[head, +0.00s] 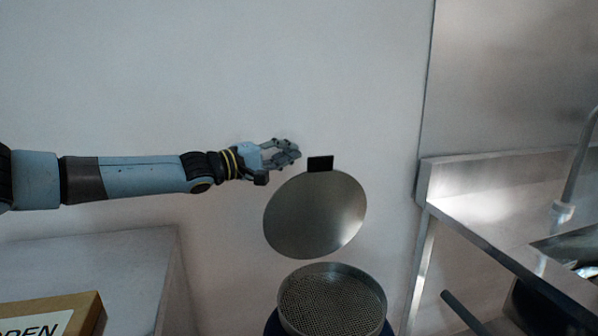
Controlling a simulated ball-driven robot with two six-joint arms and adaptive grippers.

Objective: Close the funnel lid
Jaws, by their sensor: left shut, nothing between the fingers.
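The funnel lid (315,217) is a round metal disc with a small black tab (320,163) at its top edge. It stands raised and tilted above the funnel (332,302), a round metal vessel with a mesh inside, at the bottom of the head view. My left gripper (294,153) is shut and empty, just left of the black tab and above the lid's upper left edge. I cannot tell whether it touches the lid. How the lid joins the funnel is not clear. My right gripper is not in view.
A grey counter (90,262) stands at the lower left with a wooden sign (50,315) on it. A steel sink unit (500,215) with a tap stands at the right. A pale wall (210,70) is behind. The space above the funnel's mouth is free below the lid.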

